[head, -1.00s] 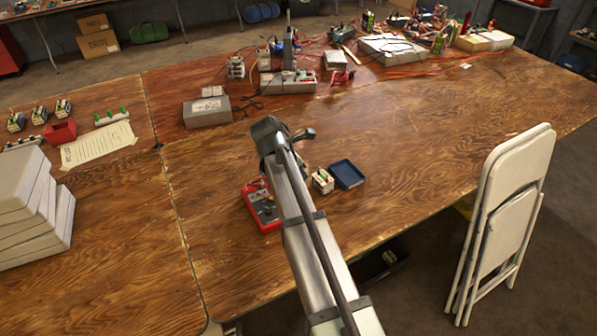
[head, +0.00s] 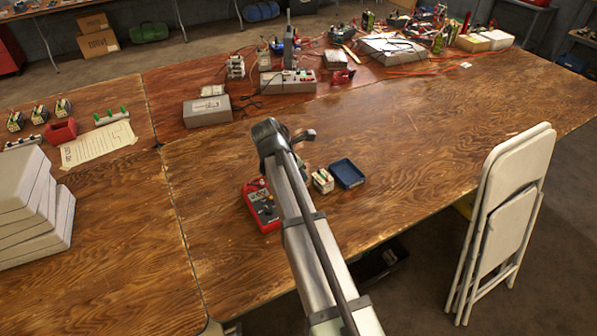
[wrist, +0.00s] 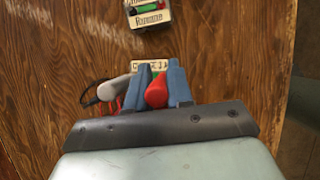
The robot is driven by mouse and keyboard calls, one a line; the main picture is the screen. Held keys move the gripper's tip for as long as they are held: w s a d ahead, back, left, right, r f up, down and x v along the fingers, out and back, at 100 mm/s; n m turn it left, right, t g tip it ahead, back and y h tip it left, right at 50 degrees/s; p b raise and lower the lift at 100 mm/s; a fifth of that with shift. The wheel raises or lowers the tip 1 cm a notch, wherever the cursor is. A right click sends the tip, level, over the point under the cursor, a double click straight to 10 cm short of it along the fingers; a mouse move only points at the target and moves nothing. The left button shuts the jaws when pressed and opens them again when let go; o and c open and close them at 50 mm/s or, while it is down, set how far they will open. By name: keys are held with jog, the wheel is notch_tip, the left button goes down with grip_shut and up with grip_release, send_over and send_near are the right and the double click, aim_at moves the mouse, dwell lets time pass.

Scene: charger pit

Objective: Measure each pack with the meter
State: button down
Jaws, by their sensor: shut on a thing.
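In the wrist view, my gripper (wrist: 158,72) has its two blue fingers closed on a red probe-like handle (wrist: 157,92). A grey handle (wrist: 115,89) with a dark cable lies just left of the fingers. A pack with a pale label (wrist: 150,66) shows just beyond the fingertips, mostly hidden; contact cannot be told. Another pack (wrist: 148,14), with green and red on top, stands farther off at the picture's top. In the head view, the red meter (head: 262,207) lies left of my arm and a pack (head: 323,181) stands right of it.
A blue tray (head: 347,174) lies right of the pack. Several packs (head: 63,108) and a paper sheet (head: 97,145) are on the left table. A grey box (head: 207,111) and cluttered equipment stand at the back. A folded white chair (head: 508,210) leans at the right. The table's right half is clear.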

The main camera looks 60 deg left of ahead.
jog(key=shift+f, duration=0.65)
dwell(0.9)
jog(key=c, duration=0.6)
grip_release()
jog(key=shift+r, duration=0.2)
jog(key=shift+r, duration=3.6)
jog(key=shift+w, duration=0.1)
